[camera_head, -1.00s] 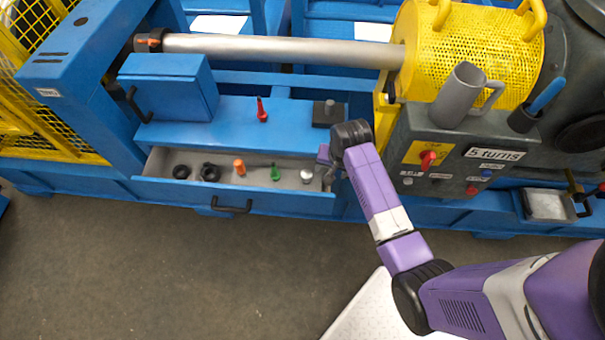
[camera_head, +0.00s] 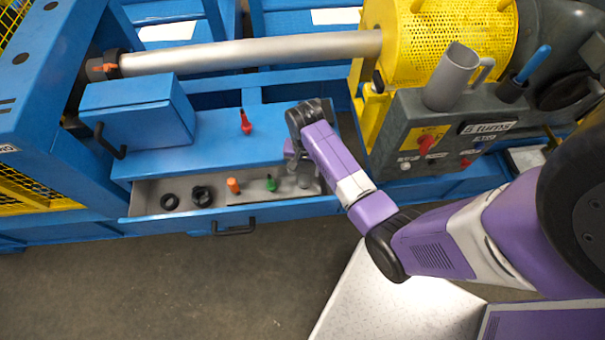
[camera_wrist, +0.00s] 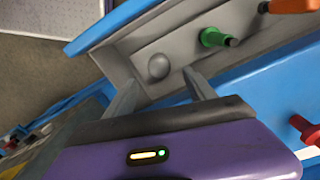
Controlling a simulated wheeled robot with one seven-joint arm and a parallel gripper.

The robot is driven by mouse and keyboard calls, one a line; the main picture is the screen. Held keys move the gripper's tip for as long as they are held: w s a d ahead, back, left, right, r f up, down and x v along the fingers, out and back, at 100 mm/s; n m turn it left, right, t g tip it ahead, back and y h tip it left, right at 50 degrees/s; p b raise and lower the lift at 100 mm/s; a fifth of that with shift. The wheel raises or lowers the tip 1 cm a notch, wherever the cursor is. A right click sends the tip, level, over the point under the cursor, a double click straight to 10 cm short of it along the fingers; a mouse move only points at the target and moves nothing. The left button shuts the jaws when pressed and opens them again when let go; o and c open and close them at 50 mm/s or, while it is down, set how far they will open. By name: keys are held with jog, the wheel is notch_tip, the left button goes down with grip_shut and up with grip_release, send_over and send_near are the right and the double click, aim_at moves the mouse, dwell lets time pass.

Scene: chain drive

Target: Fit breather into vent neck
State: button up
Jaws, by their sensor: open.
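The likely breather, a small grey round-topped piece, lies at the right end of the open drawer. It shows in the wrist view (camera_wrist: 158,66), and in the head view (camera_head: 305,182) just below my gripper. My gripper (camera_head: 298,165) is open and empty. In the wrist view its two fingers (camera_wrist: 158,78) point toward the round piece, one to each side of its line, without visible contact. The vent neck is not clearly identifiable. A dark block with a grey stub, seen earlier on the blue deck, is now hidden behind my arm.
The drawer (camera_head: 150,210) also holds two black rings (camera_head: 202,195), an orange piece (camera_head: 233,186) and a green piece (camera_head: 271,184). A red tool (camera_head: 246,122) stands on the blue deck (camera_head: 215,135). A blue box (camera_head: 138,115) and grey control panel (camera_head: 450,125) flank the deck.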

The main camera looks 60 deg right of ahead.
aim_at(304, 179)
jog(key=shift+s+a+f, duration=0.1)
jog(key=shift+f, duration=1.25)
jog(key=shift+s+a+f, duration=0.1)
jog(key=shift+f, duration=1.2)
grip_shut()
